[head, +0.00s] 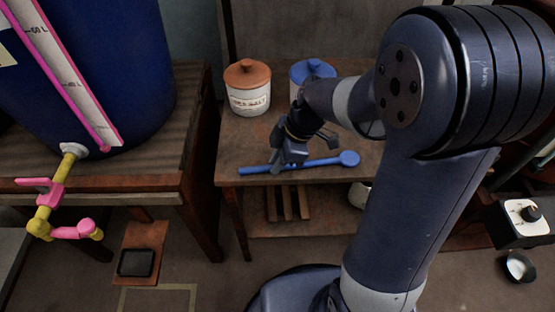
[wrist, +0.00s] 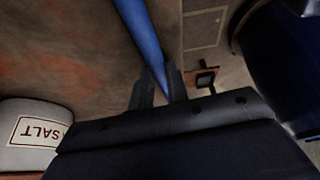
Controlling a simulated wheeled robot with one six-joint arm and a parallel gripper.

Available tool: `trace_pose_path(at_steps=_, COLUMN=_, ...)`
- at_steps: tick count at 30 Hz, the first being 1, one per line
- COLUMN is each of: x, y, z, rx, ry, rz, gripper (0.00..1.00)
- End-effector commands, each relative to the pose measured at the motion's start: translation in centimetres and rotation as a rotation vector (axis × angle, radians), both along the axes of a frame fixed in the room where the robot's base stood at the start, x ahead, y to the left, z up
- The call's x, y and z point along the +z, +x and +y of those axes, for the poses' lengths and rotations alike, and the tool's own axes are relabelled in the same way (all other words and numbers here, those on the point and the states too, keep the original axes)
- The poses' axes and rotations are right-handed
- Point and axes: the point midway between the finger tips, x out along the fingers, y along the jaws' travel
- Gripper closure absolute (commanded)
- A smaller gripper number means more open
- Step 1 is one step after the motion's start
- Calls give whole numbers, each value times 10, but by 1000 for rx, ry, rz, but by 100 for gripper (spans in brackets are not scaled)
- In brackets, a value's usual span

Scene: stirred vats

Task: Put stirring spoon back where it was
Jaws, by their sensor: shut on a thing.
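The blue stirring spoon (head: 318,163) lies across the front part of the small wooden table in the head view, its round bowl end to the right and its handle end to the left. My gripper (head: 276,166) is shut on the spoon's handle, left of its middle. In the wrist view the blue handle (wrist: 142,32) runs down between the two fingers of my gripper (wrist: 158,88). The spoon is at or just above the tabletop; I cannot tell if it touches.
A salt jar (head: 247,88) with an orange lid and a blue-lidded jar (head: 312,72) stand at the table's (head: 232,150) back. A large blue vat (head: 120,60) with a yellow and pink tap (head: 45,205) stands on the left bench. A dark scale (head: 136,262) sits low between them.

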Motion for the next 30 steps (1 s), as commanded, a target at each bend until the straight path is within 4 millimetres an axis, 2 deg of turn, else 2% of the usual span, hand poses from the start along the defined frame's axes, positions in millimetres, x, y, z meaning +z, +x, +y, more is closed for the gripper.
trace_pose_path(at_steps=2, x=-1, y=-1, z=0, rx=0, ry=-1, rz=2, gripper=100)
trace_pose_path(at_steps=3, x=-1, y=-1, z=0, rx=0, ry=-1, rz=2, gripper=81)
trace_pose_path(at_steps=11, x=-1, y=0, z=0, rx=0, ry=0, rz=2, gripper=60)
trace_pose_path(at_steps=20, x=3, y=0, z=-1, rx=-1, ry=0, rz=0, gripper=59)
trace_pose_path(at_steps=23, x=13, y=1, z=-5, rx=-1, ry=0, rz=-2, gripper=59)
trace_pose_path(at_steps=30, x=59, y=2, z=-24, rx=-2, ry=-1, rz=-3, gripper=59)
